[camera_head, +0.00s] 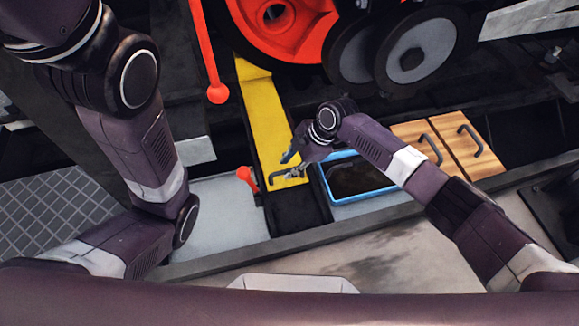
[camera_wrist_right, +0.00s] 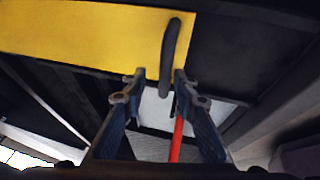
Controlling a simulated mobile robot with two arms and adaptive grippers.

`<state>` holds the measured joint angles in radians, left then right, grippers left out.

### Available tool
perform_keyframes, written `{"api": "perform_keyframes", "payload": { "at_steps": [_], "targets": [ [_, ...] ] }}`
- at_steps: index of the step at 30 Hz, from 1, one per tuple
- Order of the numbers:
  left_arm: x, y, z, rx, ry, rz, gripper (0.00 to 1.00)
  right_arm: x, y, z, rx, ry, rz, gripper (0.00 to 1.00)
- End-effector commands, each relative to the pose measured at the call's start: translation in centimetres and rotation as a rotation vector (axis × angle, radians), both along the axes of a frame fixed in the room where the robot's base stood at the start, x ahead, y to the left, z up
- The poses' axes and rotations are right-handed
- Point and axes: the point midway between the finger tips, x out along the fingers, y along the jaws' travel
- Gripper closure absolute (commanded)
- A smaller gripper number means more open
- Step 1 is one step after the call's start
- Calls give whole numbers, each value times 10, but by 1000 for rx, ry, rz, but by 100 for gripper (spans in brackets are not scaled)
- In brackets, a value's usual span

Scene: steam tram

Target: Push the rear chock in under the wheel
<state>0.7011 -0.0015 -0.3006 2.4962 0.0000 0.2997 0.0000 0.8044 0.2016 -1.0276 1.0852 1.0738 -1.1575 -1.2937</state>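The yellow chock (camera_head: 266,118) is a long bar with a dark handle (camera_head: 277,179) at its near end. Its far, wedge-like end lies close to the red wheel (camera_head: 283,22); I cannot tell whether they touch. My right gripper (camera_head: 291,171) is over the near end, at the handle. In the right wrist view the yellow chock (camera_wrist_right: 85,35) fills the top left, and the dark handle (camera_wrist_right: 170,55) reaches down between the open fingers (camera_wrist_right: 159,76), nearer the right finger. Contact is unclear. My left arm shows at the left; its gripper is out of view.
A blue-rimmed tray (camera_head: 362,196) lies right of the chock. Two wooden boards with dark handles (camera_head: 465,150) are further right. A red lever with a ball end (camera_head: 217,93) and a smaller red knob (camera_head: 244,174) stand left of the chock. A grey rail (camera_head: 330,232) runs in front.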

Motion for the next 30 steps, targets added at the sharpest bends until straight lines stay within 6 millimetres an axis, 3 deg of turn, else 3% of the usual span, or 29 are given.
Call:
{"api": "perform_keyframes", "payload": {
  "at_steps": [11,24,30],
  "targets": [
    [-1,1,0,-2,1,-1,60,-2,-3,6,0,5,0,71],
    [-2,1,0,0,-2,1,60,-5,-38,83,1,1,1,71],
    [-2,1,0,0,-3,1,60,-7,-48,104,-1,2,2,71]
  ]
}}
